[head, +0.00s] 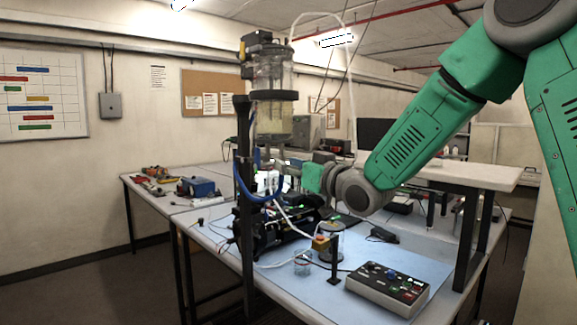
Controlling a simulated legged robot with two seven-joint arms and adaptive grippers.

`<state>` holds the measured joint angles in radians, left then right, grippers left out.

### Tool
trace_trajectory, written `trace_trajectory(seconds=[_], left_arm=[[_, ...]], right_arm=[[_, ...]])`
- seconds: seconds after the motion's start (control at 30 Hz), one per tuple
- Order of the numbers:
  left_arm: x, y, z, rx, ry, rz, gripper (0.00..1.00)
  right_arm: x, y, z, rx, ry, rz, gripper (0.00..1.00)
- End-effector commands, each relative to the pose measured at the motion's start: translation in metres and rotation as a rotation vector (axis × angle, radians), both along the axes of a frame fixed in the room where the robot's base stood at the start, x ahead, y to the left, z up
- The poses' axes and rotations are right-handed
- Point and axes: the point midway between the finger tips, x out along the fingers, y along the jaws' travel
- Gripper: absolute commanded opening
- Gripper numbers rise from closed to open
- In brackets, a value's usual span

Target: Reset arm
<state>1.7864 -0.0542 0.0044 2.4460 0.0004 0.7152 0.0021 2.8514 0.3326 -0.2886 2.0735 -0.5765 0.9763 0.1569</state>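My green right arm reaches in from the upper right. My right gripper (281,171) is small and partly lost against cables and dark equipment behind the black post, just below the sealed cylinder; I cannot tell whether its fingers are open or touch anything. The clear sealed cylinder (273,112) stands upright, held by a dark band high on the black post (246,205), with a dark fitting on its top and a pale hose looping up from it. My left gripper is not in view.
A control box (386,288) with buttons sits on the blue bench mat (430,262) at the front right. A small clear beaker (302,264) and a clear vessel (331,241) stand near the middle. A raised white shelf (478,178) lies under my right arm. Blue and white cables hang around the post.

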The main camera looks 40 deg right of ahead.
Motion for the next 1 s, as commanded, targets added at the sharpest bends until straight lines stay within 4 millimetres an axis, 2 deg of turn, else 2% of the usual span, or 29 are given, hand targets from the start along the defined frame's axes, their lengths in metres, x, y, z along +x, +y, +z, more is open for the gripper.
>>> trace_trajectory(seconds=[0.57,0.67,0.77,0.87,0.9,0.97,1.0], left_arm=[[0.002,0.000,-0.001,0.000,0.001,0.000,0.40],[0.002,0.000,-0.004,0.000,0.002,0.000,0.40],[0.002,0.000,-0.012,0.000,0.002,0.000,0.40],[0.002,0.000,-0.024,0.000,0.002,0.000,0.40],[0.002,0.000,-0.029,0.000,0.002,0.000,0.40],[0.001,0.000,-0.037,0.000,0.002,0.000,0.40],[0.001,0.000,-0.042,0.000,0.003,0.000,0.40]], right_arm=[[-0.002,0.000,-0.001,0.000,0.001,0.000,0.31],[0.000,0.004,-0.016,0.000,0.028,0.000,0.31],[0.003,0.014,-0.060,0.001,0.103,-0.001,0.31],[0.002,0.030,-0.129,0.002,0.224,-0.001,0.31],[0.000,0.037,-0.160,0.002,0.280,-0.005,0.31],[-0.006,0.048,-0.206,0.002,0.362,-0.006,0.31],[-0.012,0.054,-0.235,0.000,0.418,-0.007,0.31]])
